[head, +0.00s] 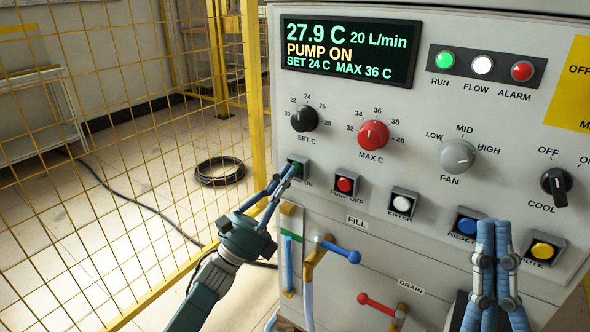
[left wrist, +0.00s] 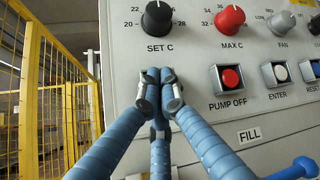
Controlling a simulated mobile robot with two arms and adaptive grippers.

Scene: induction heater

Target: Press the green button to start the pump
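The green button (head: 292,161) on the panel is mostly hidden by my left gripper (head: 294,168), whose fingertips are at its front. The label beneath is partly covered, with "ON" showing. In the left wrist view the left fingers (left wrist: 158,78) are together, with nothing seen between them, and hide the button. I cannot tell how far the button is pushed in. The display (head: 350,50) reads "PUMP ON", 27.9 C and 20 L/min. My right gripper (head: 495,224) has its fingers together, empty, in front of the panel between the blue and yellow buttons.
The red pump-off button (head: 345,184) is just right of the left gripper. The set knob (head: 304,119) and red max knob (head: 373,134) are above. The blue-handled fill valve (head: 338,249) projects below. A yellow mesh fence (head: 130,150) stands at the left.

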